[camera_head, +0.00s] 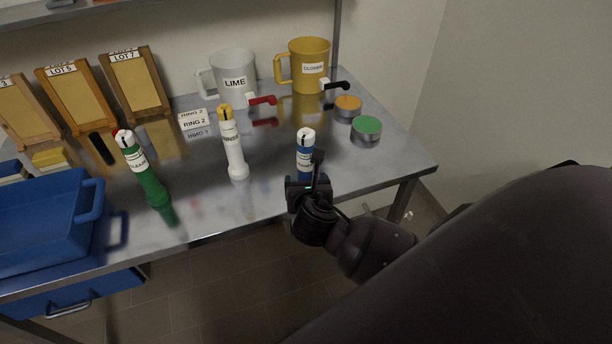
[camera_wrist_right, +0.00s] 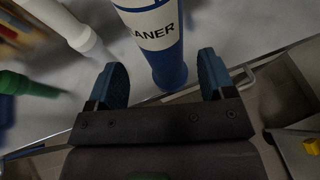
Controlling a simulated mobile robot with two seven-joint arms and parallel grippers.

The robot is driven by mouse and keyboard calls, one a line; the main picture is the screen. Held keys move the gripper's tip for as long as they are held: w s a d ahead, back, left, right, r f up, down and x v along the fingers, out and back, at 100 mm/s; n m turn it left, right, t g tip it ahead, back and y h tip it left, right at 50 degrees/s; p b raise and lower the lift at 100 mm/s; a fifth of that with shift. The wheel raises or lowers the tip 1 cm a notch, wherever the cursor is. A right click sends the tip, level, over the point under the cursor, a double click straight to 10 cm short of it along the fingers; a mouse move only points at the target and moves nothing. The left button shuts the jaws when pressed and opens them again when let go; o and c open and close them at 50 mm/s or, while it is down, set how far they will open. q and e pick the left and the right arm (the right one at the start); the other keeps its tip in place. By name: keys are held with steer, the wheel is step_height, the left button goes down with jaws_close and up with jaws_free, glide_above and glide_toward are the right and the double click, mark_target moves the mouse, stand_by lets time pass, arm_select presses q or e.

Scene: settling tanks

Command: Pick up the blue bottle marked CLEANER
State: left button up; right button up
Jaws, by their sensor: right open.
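The blue bottle marked CLEANER (camera_head: 304,160) stands upright on the metal table near its front edge, with a white label and white cap. My right gripper (camera_head: 312,180) is at its near side and hides its lower part in the head view. In the right wrist view the blue bottle (camera_wrist_right: 166,55) rises just beyond and between the two fingers, with "ANER" readable on its label. My right gripper (camera_wrist_right: 162,82) is open, one finger on each side, with gaps between the fingers and the bottle. My left gripper is not in view.
A white bottle with a yellow cap (camera_head: 233,150) and a green bottle (camera_head: 146,172) stand to the left. Grey (camera_head: 235,68) and yellow (camera_head: 306,75) jugs stand behind; orange (camera_head: 348,104) and green (camera_head: 367,126) lidded tins are at right. A blue crate (camera_head: 45,190) is far left.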

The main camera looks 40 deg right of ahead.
mark_target(306, 175)
steer(key=shift+x, duration=2.35)
steer(key=shift+s+d, duration=0.15)
steer(key=shift+c, duration=0.2)
steer(key=c, duration=1.1)
steer(key=shift+o, duration=0.2)
